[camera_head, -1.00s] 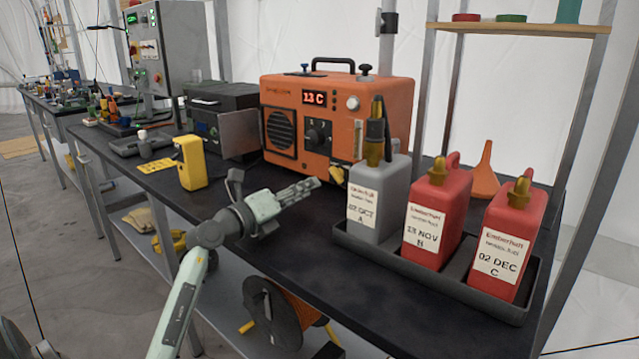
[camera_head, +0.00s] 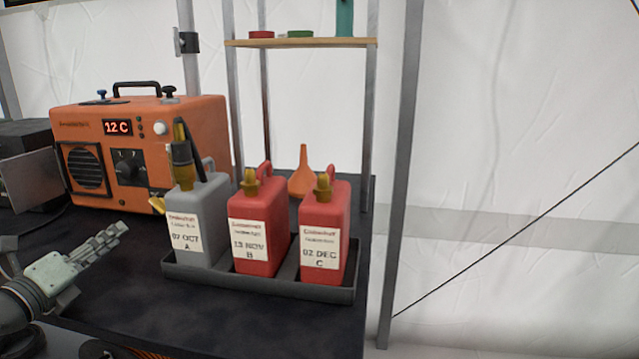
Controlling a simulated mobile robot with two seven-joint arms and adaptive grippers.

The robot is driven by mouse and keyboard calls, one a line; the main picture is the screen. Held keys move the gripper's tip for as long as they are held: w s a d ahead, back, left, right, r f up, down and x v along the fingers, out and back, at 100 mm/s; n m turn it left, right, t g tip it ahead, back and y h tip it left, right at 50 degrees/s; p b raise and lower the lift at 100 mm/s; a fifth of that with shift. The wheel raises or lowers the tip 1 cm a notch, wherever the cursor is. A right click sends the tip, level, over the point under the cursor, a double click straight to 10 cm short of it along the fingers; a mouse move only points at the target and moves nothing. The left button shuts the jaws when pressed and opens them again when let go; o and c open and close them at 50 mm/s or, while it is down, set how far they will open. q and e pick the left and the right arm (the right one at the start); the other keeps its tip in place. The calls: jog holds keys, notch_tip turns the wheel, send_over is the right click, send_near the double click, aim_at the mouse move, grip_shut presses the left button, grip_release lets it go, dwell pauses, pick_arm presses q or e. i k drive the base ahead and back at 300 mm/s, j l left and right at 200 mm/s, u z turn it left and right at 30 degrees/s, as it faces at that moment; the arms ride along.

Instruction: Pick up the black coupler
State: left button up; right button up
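A black coupler-like piece (camera_head: 181,152) with yellow-gold parts sits on top of the grey canister (camera_head: 199,222) labelled A. A dark hose or handle runs down beside it. My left gripper (camera_head: 124,230) is at the lower left, in front of the orange machine and left of the grey canister, apart from both. Its fingers point up and to the right. They look close together from this side, and I cannot tell whether they are open. Nothing shows between them. My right gripper is not in view.
Two red canisters, B (camera_head: 258,228) and C (camera_head: 324,232), stand beside the grey one in a black tray (camera_head: 250,282). The orange machine (camera_head: 150,150) reads 12 C. An orange funnel (camera_head: 302,178) stands behind. Metal posts and a wooden shelf (camera_head: 340,43) rise at the back.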

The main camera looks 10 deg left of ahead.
aim_at(182, 162)
jog(key=k+j, duration=0.1)
jog(key=k, duration=0.85)
